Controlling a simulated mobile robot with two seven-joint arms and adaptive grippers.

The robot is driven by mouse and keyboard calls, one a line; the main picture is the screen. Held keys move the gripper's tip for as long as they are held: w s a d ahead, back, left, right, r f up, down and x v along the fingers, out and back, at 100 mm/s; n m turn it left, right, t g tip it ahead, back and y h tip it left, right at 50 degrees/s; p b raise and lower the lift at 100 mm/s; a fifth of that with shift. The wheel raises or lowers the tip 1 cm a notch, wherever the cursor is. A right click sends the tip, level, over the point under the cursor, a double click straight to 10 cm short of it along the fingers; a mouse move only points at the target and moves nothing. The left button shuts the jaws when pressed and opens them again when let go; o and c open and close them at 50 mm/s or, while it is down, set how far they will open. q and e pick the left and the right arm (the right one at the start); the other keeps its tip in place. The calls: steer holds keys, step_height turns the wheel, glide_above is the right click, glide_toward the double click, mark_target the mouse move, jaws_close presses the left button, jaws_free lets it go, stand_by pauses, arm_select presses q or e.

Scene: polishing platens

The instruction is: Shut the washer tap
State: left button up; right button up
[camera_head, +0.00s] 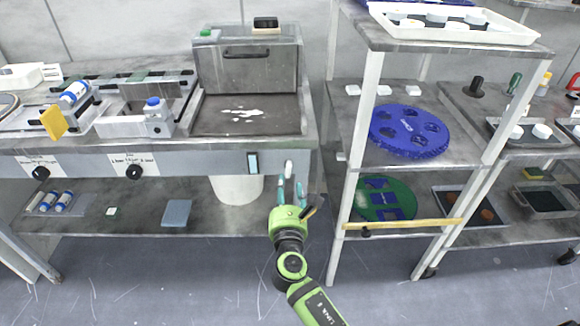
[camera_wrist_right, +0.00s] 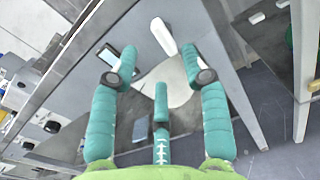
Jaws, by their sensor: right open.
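The washer (camera_head: 246,68) is a grey unit with an upright back and a wet basin, at the back of the bench. What looks like its tap is a white lever (camera_head: 288,168) on the bench's front panel. The lever also shows in the right wrist view (camera_wrist_right: 163,37), just beyond the fingertips. My right gripper (camera_head: 290,187) has teal fingers and is open and empty, just below the lever in the head view. In the wrist view its spread fingers (camera_wrist_right: 160,68) lie on either side of the lever's line, apart from it. My left gripper is not in view.
A small dark display (camera_head: 252,163) sits left of the lever. A white bucket (camera_head: 237,187) stands on the lower shelf. A white rack (camera_head: 362,125) with blue (camera_head: 410,153) and green (camera_head: 372,208) discs stands close on the right. The floor in front is clear.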

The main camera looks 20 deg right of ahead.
mark_target(287, 172)
steer(key=x, duration=0.5)
steer(key=shift+w+d+r, duration=0.1)
steer(key=shift+w+d, duration=0.05)
steer(key=shift+w, duration=0.1)
steer(key=shift+w+d, duration=0.1)
steer(key=shift+w, duration=0.4)
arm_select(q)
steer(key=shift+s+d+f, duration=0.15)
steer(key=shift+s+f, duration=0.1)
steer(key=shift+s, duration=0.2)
arm_select(e)
jaws_close()
